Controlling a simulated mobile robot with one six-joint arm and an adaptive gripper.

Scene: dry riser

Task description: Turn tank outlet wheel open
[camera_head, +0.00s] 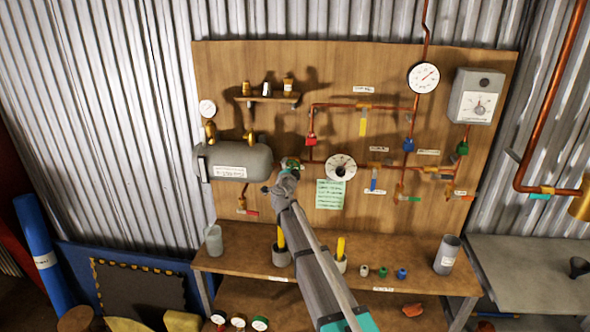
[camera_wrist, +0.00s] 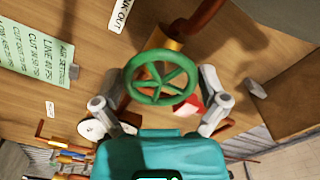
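The tank outlet wheel is a green spoked handwheel (camera_wrist: 162,84) in the wrist view, on a brass valve at the board. A white label (camera_wrist: 121,15) reading "...NK OUT" sits beside it. My gripper (camera_wrist: 163,76) has its two grey fingers spread, one on each side of the wheel, with the tips close to the rim. I cannot tell whether they touch it. In the head view my gripper (camera_head: 287,172) reaches the board just right of the grey tank (camera_head: 238,160) and mostly hides the wheel, of which a little green (camera_head: 291,163) shows.
Red (camera_head: 311,140) and blue (camera_head: 408,145) handles sit on the copper pipes. Below, the bench (camera_head: 235,260) holds cups and small fittings.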

